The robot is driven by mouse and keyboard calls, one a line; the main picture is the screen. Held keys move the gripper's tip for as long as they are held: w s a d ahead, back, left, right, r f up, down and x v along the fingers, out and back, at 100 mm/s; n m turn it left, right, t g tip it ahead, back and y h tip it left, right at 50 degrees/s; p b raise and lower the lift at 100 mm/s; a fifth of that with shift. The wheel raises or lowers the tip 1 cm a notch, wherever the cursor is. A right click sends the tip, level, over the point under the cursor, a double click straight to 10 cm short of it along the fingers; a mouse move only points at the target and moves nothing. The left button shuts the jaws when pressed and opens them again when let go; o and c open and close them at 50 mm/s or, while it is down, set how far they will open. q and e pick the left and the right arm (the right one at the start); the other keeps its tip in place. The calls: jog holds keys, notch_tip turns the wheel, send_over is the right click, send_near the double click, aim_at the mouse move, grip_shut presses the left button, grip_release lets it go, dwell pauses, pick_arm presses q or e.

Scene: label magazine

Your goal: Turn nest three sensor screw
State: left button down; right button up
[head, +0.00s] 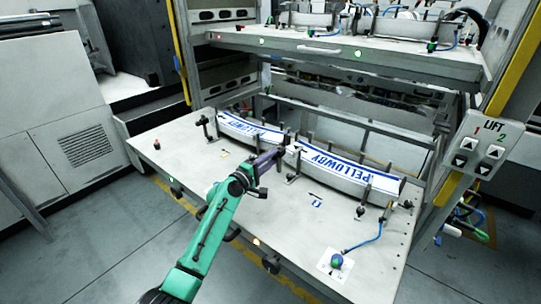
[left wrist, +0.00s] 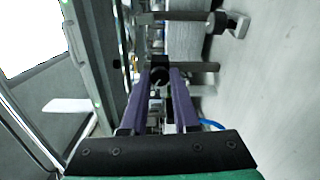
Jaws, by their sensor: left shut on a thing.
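My left gripper (head: 279,152) reaches in from the lower left of the head view. Its purple fingers are at the gap between two label stacks on the lower table. In the left wrist view the fingers (left wrist: 160,82) are shut on a dark round screw head (left wrist: 160,75), which sits between the tips. The fingers hide most of it in the head view. The left label stack (head: 250,130) and the right label stack (head: 345,171) lie in their nests, with blue lettering on white. I cannot read any nest number. My right gripper is not in view.
The lower table (head: 185,155) has clear room at its front left. A blue-green knob on a white plate (head: 337,262) with a blue hose is at the front right. An upper shelf (head: 330,47) hangs behind. A lift panel (head: 480,145) stands at the right.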

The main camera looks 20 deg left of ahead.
pick_arm(q)
jog(key=n+p, duration=0.2)
jog(key=n, duration=0.2)
jog(key=shift+r+n, duration=0.1)
jog(key=shift+n, duration=0.3)
jog(key=n+p, duration=0.2)
jog(key=n, duration=0.2)
jog(key=shift+p, duration=0.35)
jog(key=n+p, duration=0.3)
jog(key=n, duration=0.3)
jog(key=shift+n, duration=0.3)
jog(key=shift+n+p, duration=0.75)
jog(key=shift+n, duration=0.75)
jog(key=shift+d, duration=0.1)
